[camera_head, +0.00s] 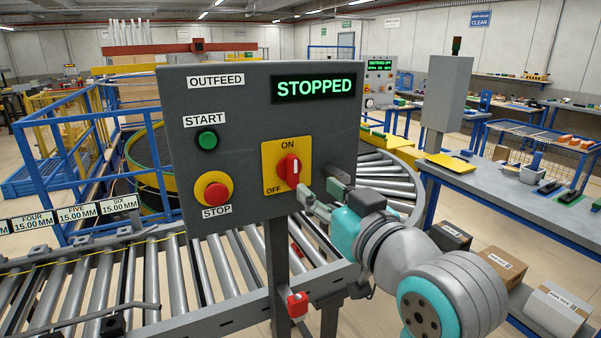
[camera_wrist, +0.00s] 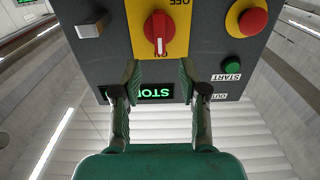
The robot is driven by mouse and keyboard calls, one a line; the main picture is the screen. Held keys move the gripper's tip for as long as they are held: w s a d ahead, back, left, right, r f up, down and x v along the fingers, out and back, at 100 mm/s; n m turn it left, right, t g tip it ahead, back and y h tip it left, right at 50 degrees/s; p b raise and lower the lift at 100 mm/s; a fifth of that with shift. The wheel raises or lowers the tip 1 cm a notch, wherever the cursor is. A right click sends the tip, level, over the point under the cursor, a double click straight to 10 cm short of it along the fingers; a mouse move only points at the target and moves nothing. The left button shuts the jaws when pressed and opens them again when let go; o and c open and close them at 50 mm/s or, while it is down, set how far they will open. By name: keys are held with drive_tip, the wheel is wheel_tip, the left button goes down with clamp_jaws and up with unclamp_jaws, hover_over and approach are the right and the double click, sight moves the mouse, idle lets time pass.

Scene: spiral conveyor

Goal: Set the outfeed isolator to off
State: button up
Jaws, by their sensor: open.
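The outfeed panel (camera_head: 235,110) is a grey box with a green STOPPED display (camera_head: 314,87). Its isolator is a red rotary knob (camera_head: 290,168) on a yellow plate (camera_head: 270,155), with ON above and OFF at lower left. The knob's white mark points up towards ON. In the wrist view the panel is upside down, and the knob (camera_wrist: 158,32) has its mark towards ON. My gripper (camera_head: 318,193) is just below and right of the knob in the head view. In the wrist view my gripper (camera_wrist: 160,72) has its fingers apart, empty, with the knob beyond the fingertips.
A green START button (camera_head: 207,140) and a red STOP button (camera_head: 214,192) on yellow sit left of the isolator. A grey block (camera_wrist: 92,28) juts from the panel in the wrist view. Conveyor rollers (camera_head: 230,262) run below, and a workbench (camera_head: 520,190) stands right.

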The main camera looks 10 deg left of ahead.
sight(296, 171)
drive_tip(key=x, duration=0.8)
drive_tip(key=shift+w+a, duration=0.2)
drive_tip(key=shift+w, duration=0.05)
clamp_jaws()
